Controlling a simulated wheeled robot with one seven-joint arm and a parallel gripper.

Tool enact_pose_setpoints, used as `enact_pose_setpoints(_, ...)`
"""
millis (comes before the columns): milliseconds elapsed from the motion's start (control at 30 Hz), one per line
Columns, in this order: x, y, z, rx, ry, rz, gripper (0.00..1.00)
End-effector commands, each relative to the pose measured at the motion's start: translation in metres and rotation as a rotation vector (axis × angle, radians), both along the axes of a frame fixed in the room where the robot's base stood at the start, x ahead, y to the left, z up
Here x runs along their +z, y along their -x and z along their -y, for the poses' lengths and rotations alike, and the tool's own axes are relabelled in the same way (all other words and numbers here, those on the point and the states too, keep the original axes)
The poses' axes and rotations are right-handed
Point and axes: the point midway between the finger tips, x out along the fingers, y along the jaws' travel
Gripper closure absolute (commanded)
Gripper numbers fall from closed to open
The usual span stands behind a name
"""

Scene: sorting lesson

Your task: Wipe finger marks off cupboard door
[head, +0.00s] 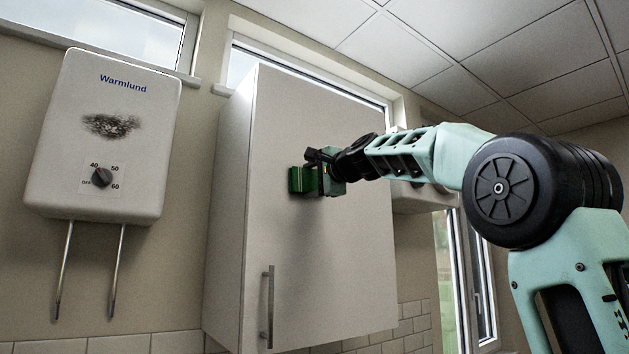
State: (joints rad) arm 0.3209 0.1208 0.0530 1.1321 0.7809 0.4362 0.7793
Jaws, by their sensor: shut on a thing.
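The white cupboard door (335,265) hangs on the wall in the middle of the head view, with a vertical bar handle (267,305) at its lower left. It looks closed. My gripper (312,178) is shut on a green block (296,181), perhaps a sponge, in front of the upper middle of the door. I cannot tell whether the block touches the door. A faint shadow lies on the door below it. No finger marks show on the visible door; my gripper and arm hide part of its upper right.
A white water heater (75,170) marked Warmlund, with a dark smudge (111,126), a dial (102,177) and two pipes below, hangs left of the cupboard. Windows (115,38) run above. Another wall-mounted unit (424,198) is partly hidden behind my arm.

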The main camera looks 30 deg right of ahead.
Motion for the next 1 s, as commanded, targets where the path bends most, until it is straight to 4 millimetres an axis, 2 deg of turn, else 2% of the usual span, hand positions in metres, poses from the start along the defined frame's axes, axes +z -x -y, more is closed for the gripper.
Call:
enact_pose_setpoints(33, 0.009, 0.0, -0.001, 0.001, 0.0, 0.001, 0.57)
enact_pose_setpoints(200, 0.02, 0.001, 0.0, 0.001, 0.0, 0.001, 0.57)
enact_pose_setpoints(367, 0.018, 0.001, 0.003, 0.0, 0.0, 0.0, 0.57)
enact_pose_setpoints(800, 0.018, -0.003, 0.036, -0.002, 0.0, 0.0, 0.57)
enact_pose_setpoints(1000, 0.017, -0.004, 0.042, -0.002, -0.001, -0.001, 0.57)
